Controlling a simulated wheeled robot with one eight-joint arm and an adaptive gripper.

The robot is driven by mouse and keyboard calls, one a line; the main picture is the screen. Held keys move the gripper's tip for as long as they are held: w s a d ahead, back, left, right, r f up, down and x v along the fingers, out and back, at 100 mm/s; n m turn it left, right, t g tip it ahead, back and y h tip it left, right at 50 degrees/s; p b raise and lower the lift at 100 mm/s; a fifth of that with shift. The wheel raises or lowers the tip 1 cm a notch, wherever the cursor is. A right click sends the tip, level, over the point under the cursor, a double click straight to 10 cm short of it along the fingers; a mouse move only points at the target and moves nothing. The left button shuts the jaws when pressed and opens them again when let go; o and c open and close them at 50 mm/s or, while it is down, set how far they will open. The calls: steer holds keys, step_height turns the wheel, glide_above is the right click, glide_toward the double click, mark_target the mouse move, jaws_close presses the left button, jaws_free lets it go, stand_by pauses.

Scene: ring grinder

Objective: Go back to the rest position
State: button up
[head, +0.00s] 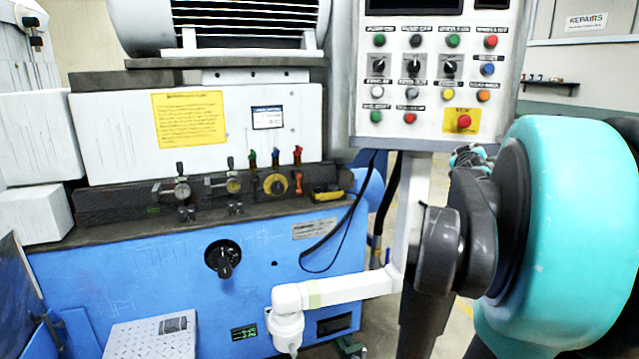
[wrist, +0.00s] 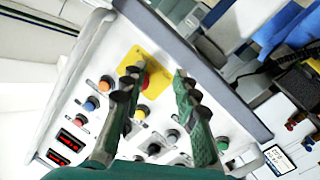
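My gripper (wrist: 156,78) is open and empty in the wrist view, its two green fingers with dark tips spread apart. It points at the control panel (wrist: 62,110). The panel's red stop button (wrist: 146,80) on a yellow plate shows between the fingertips, partly behind the left one. I cannot tell how far the tips are from it. In the head view the same control panel (head: 395,95) stands upright, with its red stop button (head: 463,121) at the lower right. My arm fills the right side there and largely hides the gripper.
The blue grinder (head: 150,285) fills the left and middle, with gauges and small coloured valves on its ledge (head: 130,220). A white jointed pipe (head: 345,288) runs low in front. A black cable (head: 340,235) hangs beside the panel post. A wall shelf (head: 550,84) is behind.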

steer(key=s+a+f+m+g+y, duration=0.1)
steer(key=s+a+f+g, duration=0.15)
steer(key=f, duration=0.65)
steer(key=s+a+f+m+g, duration=0.1)
steer(key=s+a+f+g, duration=0.15)
steer(key=f, duration=0.55)
steer(key=s+a+f+g+y, duration=0.3)
steer(key=s+a+f, duration=0.5)
steer(key=s+f, duration=0.2)
steer(key=s+a+f+n+g+y, duration=0.1)
steer(key=s+a+f+g+y, duration=0.2)
steer(key=s+a+f, duration=0.6)
step_height(320, 180, down, 5)
steer(key=shift+s+a+r+g, duration=0.25)
steer(key=shift+s+g, duration=0.35)
steer(key=shift+s, duration=0.35)
steer(key=shift+w, duration=0.1)
